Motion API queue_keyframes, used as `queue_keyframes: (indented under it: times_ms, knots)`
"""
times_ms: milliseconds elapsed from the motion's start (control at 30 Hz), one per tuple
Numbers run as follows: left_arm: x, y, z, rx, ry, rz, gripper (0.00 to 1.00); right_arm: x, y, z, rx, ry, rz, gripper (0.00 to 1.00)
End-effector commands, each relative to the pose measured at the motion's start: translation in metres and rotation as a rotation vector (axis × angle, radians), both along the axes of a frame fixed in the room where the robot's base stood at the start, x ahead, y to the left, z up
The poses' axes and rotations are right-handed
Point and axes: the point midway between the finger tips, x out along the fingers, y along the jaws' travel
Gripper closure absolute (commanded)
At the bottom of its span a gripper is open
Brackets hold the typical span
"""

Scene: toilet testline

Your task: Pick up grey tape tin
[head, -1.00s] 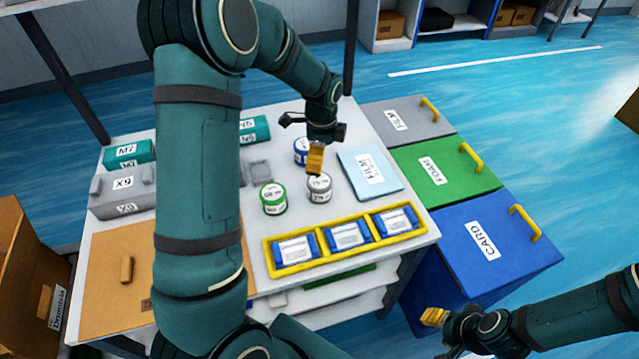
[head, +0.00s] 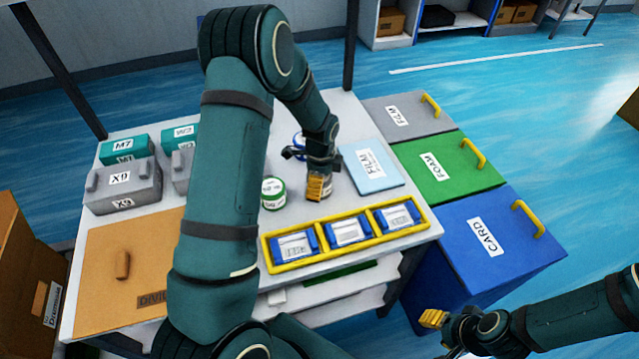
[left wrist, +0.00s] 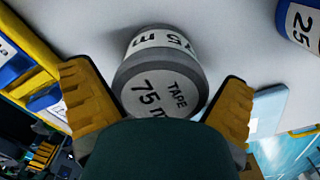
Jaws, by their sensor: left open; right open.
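The grey tape tin (left wrist: 160,75) shows in the left wrist view, standing on the white table, its label reading "TAPE 75 m". My left gripper (left wrist: 160,108) is open, with one yellow finger on each side of the tin; I cannot tell whether either finger touches it. In the head view my left gripper (head: 317,187) is over the tin's spot and hides most of it. My right gripper (head: 433,318) is open and empty, off the table at the lower right.
A green tin (head: 273,193) stands close left of my left gripper, and a blue tin (head: 299,142) behind it. A yellow tray (head: 345,238) with blue packs lies in front. A light blue FILM sheet (head: 372,167) lies right. Grey cases (head: 122,187) stand at left.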

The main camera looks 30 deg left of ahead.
Motion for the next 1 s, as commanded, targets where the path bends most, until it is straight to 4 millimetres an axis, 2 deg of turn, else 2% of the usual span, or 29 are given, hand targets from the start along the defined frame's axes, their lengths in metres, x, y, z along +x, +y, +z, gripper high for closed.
queue_keyframes:
  times_ms: [167, 200, 267, 333, 367, 400, 500, 833, 1000]
  knots:
    - [0.0, 0.0, 0.0, 0.0, 0.0, 0.0, 0.0, 0.0, 0.0, 0.0, 0.0, 0.0, 0.0, 0.53]
    - [0.0, 0.0, 0.0, 0.0, 0.0, 0.0, 0.07, 0.0, 0.0, 0.0, 0.0, 0.001, 0.0, 0.53]
    - [0.0, 0.0, 0.0, 0.0, 0.0, 0.0, 0.28, 0.0, 0.0, 0.0, 0.0, 0.0, 0.0, 0.53]
    - [0.0, 0.0, 0.0, 0.0, 0.0, 0.0, 0.53, 0.0, 0.0, 0.0, 0.0, 0.0, 0.0, 0.53]
    - [0.0, 0.0, 0.0, 0.0, 0.0, 0.0, 0.6, 0.0, 0.0, 0.0, 0.0, 0.0, 0.0, 0.53]
    - [0.0, 0.0, 0.0, 0.0, 0.0, 0.0, 0.63, 0.0, 0.0, 0.0, 0.0, 0.0, 0.0, 0.53]
    - [0.0, 0.0, 0.0, 0.0, 0.0, 0.0, 0.67, 0.0, 0.0, 0.0, 0.0, 0.0, 0.0, 0.53]
    - [0.0, 0.0, 0.001, 0.0, -0.001, 0.0, 0.67, 0.0, 0.0, 0.0, 0.0, 0.0, 0.0, 0.53]
    - [0.001, 0.0, 0.015, 0.0, -0.002, 0.001, 0.67, 0.001, 0.0, 0.003, 0.0, -0.001, -0.001, 0.53]
